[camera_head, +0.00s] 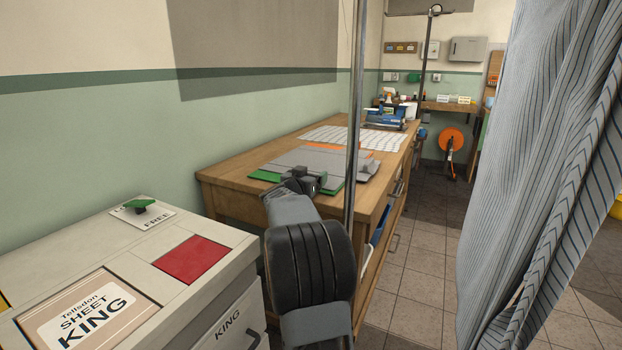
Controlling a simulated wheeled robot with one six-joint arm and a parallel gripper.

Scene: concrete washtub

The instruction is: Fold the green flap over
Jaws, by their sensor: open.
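A flat grey sheet or board (300,158) lies on the wooden table (230,178). Green (263,175) shows along its near left edge, and more green shows just right of my gripper (308,182). This looks like the green flap, but its outline is partly hidden behind my gripper and arm. My gripper is at the near edge of the table, in front of the grey sheet. Its jaws are small and dark here. It is open, with nothing visible in it. I cannot tell whether it touches the green part.
A thin metal pole (354,120) rises beside the table's right side. A grey block (368,170) sits near the right edge. A white patterned sheet (340,137) lies farther back. A cream cabinet (205,255) stands at left, a striped curtain (530,170) hangs at right. Tiled floor lies between.

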